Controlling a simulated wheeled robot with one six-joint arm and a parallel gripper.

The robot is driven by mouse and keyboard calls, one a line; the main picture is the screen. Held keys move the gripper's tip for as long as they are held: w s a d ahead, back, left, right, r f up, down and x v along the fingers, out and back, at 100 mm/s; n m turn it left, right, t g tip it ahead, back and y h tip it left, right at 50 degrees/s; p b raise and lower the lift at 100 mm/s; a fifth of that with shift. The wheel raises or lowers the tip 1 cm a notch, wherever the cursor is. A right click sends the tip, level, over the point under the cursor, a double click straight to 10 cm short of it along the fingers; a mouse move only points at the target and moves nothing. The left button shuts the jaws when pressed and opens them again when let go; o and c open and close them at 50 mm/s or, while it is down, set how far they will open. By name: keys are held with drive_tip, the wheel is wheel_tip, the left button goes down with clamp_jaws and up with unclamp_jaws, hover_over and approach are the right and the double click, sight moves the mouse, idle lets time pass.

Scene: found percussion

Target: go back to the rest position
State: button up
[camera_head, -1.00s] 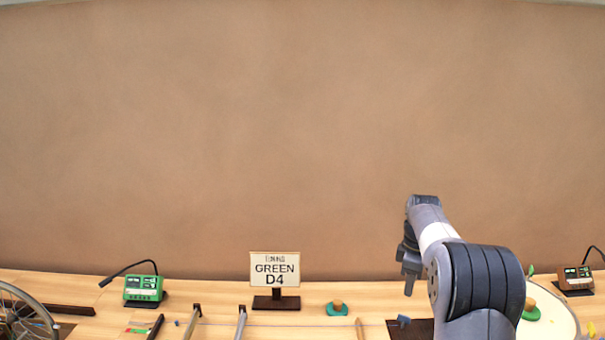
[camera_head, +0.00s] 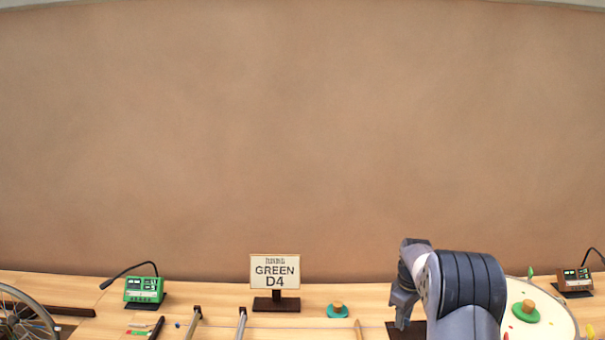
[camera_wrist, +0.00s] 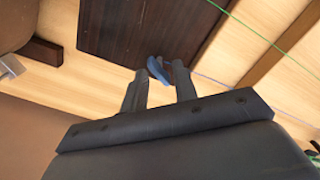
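My gripper (camera_head: 402,318) hangs pointing down at the right of the bench in the head view, over a dark board (camera_head: 418,334). In the wrist view my gripper (camera_wrist: 160,70) has its two dark fingers apart, with a gap between them. A small blue piece (camera_wrist: 157,68) shows at the gap, seemingly on the dark board (camera_wrist: 130,30) beyond the fingertips. I cannot tell its exact distance from the fingers. In the head view my arm hides the blue piece.
A sign reading GREEN D4 (camera_head: 275,270) stands at the back. A green device (camera_head: 143,289) and a wheel (camera_head: 22,310) are at left. A teal knobbed disc (camera_head: 337,311) sits mid-bench. A round pale surface (camera_head: 550,322) and a brown device (camera_head: 574,280) are at right.

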drive_tip(key=m, duration=0.4)
drive_tip(key=shift+m, duration=0.4)
drive_tip(key=m, duration=0.4)
drive_tip(key=shift+d+m, duration=0.1)
drive_tip(key=shift+m, duration=0.3)
drive_tip(key=shift+r, duration=0.15)
